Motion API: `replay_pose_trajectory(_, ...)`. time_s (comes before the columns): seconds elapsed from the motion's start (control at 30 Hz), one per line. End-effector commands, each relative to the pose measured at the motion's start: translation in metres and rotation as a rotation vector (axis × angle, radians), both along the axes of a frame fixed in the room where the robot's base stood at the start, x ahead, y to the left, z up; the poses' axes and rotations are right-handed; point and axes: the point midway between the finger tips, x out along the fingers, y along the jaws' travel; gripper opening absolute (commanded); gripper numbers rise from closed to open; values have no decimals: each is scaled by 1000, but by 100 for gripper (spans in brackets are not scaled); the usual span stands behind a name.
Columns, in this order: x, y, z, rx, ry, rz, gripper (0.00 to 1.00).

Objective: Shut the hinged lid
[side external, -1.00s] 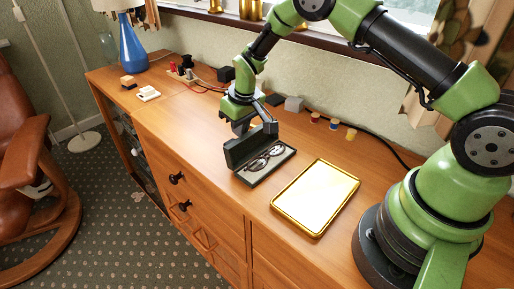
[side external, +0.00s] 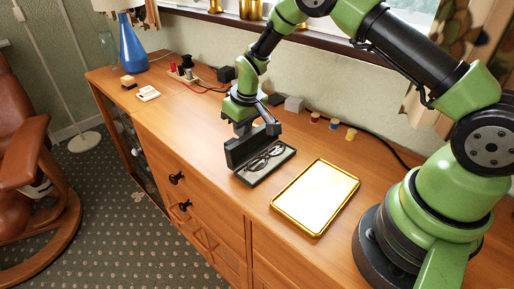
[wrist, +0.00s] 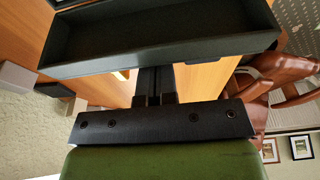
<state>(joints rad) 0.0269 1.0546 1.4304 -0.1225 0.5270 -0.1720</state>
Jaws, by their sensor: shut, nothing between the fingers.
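A dark glasses case (side external: 268,174) lies open on the wooden cabinet top, with a pair of glasses (side external: 262,160) in its base. Its hinged lid (side external: 238,152) stands raised on the far left side of the base. In the wrist view the lid (wrist: 160,52) crosses the top as a dark, hollow, shallow box. My gripper (side external: 243,129) is shut and empty, pointing down right behind the lid. Its fingers (wrist: 155,82) reach to the lid's lower edge in the wrist view; I cannot tell whether they touch it. The lid partly hides the fingertips in the side view.
A gold-rimmed tray (side external: 282,229) lies to the right of the case. Small grey and black blocks (side external: 294,104) and several thread spools (side external: 333,124) stand behind, near a black cable. A blue lamp (side external: 132,45) stands far left.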

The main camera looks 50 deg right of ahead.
Motion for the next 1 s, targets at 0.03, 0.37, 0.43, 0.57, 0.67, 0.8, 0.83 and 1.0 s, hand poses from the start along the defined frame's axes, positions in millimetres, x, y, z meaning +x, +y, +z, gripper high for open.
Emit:
replay_pose_trajectory(0.03,-2,0,0,0,2,-1,0)
replay_pose_trajectory(0.37,-12,0,0,0,2,-2,0)
replay_pose_trajectory(0.43,-14,0,0,0,3,-2,0)
replay_pose_trajectory(0.57,-19,0,0,0,3,-2,0)
replay_pose_trajectory(0.67,-22,0,0,0,3,-2,0)
replay_pose_trajectory(0.8,-26,0,0,1,3,-2,0)
replay_pose_trajectory(0.83,-27,0,0,1,3,-2,0)
replay_pose_trajectory(1.0,-32,0,-1,1,4,-2,0)
